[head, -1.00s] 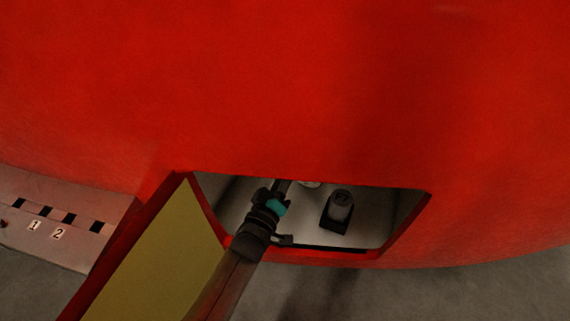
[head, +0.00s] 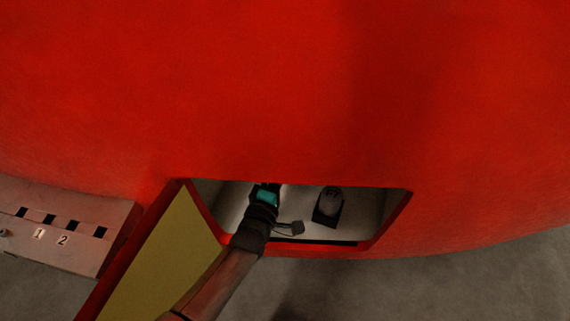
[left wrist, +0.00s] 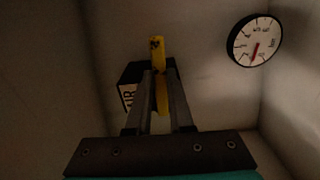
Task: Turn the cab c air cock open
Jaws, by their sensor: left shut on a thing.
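The air cock shows in the left wrist view as a yellow handle (left wrist: 156,50) on a black block (left wrist: 130,74) with a partly hidden label that seems to read "AIR". The handle stands about upright in that view. My left gripper (left wrist: 160,78) is shut on the handle, one finger on each side. In the head view my left gripper (head: 265,192) reaches into the recess in the red nosecone (head: 300,90). Its fingertips and the cock are hidden there by the arm and the upper edge of the opening. My right gripper is not in view.
A round white gauge (left wrist: 254,41) with a red needle is on the wall right of the cock. A dark cylindrical fitting (head: 329,204) stands in the recess right of my arm. The open hatch door (head: 165,250) is left of it. A grey box (head: 60,220) marked 1 and 2 is far left.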

